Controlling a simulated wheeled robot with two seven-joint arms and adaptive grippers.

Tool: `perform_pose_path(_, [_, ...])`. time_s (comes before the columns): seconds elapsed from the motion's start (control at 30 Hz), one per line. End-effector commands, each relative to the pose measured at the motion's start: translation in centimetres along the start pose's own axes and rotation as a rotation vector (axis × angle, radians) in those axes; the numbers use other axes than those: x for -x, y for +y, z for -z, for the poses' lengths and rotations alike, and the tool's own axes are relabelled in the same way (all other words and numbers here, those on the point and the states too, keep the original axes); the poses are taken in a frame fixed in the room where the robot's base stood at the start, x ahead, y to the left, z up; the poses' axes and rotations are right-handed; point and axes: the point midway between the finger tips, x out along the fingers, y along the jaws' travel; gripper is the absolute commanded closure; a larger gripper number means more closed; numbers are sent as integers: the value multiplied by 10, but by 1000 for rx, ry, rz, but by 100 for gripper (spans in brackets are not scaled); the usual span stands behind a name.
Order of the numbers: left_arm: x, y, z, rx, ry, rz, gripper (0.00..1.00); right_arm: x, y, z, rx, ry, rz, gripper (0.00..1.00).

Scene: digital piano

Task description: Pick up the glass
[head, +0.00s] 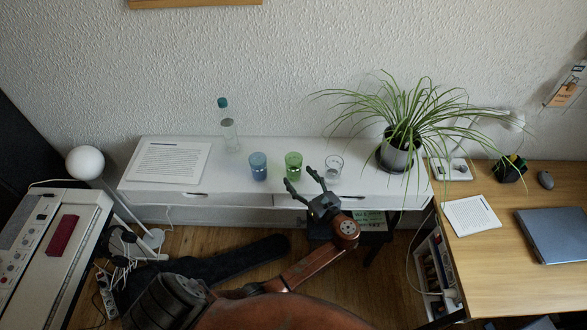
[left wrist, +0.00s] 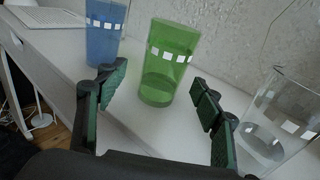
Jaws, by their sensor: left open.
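Three glasses stand upright in a row on the white shelf. They are a blue glass (head: 258,166), a green glass (head: 293,165) and a clear glass (head: 333,168). My left gripper (head: 300,181) is open at the shelf's front edge, in front of the green glass. In the left wrist view the green glass (left wrist: 168,62) stands beyond and between the two spread fingers (left wrist: 157,105), and nothing is held. The blue glass (left wrist: 104,32) is to the left there, and the clear glass (left wrist: 280,120) is at the right, close to the right finger. My right gripper does not show.
On the white shelf (head: 225,188) are a paper sheet (head: 168,162), a bottle (head: 229,130) and a potted plant (head: 397,150) with leaves spreading wide. A wooden desk (head: 505,240) with a laptop (head: 555,235) is at the right. A keyboard (head: 45,250) is at the left.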

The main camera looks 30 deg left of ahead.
Motion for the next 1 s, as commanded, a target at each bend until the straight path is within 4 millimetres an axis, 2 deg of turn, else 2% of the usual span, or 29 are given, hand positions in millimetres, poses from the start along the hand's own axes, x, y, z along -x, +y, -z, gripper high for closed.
perform_pose_path(0.1, [-11, -2, 1, 0, -2, 3, 39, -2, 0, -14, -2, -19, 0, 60])
perform_pose_path(0.33, [-44, -2, 2, -2, 1, 2, 39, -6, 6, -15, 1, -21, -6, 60])
perform_pose_path(0.6, [-50, -1, 1, -2, 2, 0, 40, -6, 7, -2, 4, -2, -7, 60])
perform_pose_path(1.0, [-49, -1, 2, -2, 2, 0, 67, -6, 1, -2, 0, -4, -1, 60])
